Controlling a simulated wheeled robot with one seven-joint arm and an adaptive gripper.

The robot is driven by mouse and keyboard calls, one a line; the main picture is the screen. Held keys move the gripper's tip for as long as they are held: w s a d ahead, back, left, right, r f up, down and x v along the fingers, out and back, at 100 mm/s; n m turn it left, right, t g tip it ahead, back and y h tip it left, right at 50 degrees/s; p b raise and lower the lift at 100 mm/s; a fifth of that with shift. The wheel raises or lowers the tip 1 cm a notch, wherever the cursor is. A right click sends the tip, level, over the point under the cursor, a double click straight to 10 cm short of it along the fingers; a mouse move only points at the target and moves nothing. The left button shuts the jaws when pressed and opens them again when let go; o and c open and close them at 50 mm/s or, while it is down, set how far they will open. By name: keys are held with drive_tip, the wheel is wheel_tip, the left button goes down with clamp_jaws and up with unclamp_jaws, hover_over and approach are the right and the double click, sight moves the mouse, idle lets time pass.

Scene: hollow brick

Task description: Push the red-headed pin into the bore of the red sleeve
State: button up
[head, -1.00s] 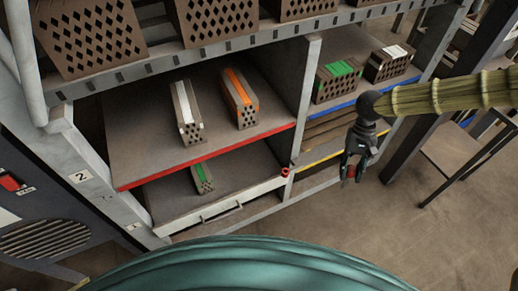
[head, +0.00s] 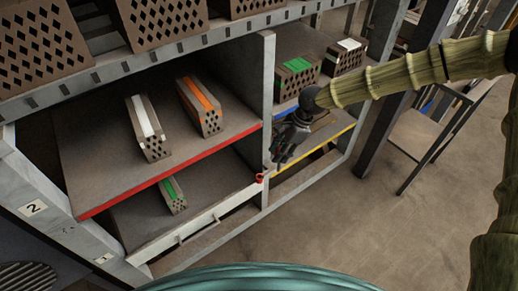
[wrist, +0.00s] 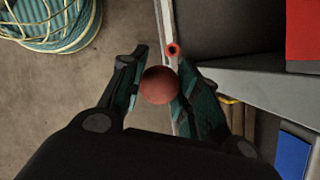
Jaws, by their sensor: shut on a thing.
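The red sleeve (head: 260,178) is a small ring on the shelf's front upright, near the right end of the drawer front. In the wrist view the sleeve (wrist: 173,49) shows its dark bore toward the camera. My gripper (head: 276,161) is just up and right of the sleeve in the head view. In the wrist view my gripper (wrist: 159,76) is shut on the pin, whose round red head (wrist: 160,85) sits between the fingers. The sleeve appears above and slightly right of the head, apart from it in the picture. The pin's shank is hidden behind its head.
A drawer front with a handle (head: 198,231) lies left of the sleeve. Shelf edges in red (head: 170,172) and yellow (head: 315,160) flank the upright (head: 267,110). Hollow bricks with white, orange and green stripes stand on the shelves. The floor at right is open.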

drive_tip(key=w+a+m+t+b, duration=0.2)
drive_tip(key=a+m+t+b, duration=0.1)
drive_tip(key=a+m, duration=0.4)
drive_tip(key=shift+m+h, duration=0.3)
drive_tip(key=shift+m, duration=0.5)
wheel_tip(320, 180, down, 5)
drive_tip(key=b, duration=0.5)
wheel_tip(320, 180, down, 7)
drive_tip(key=b, duration=0.5)
drive_tip(key=shift+f, duration=0.2)
idle(4.7)
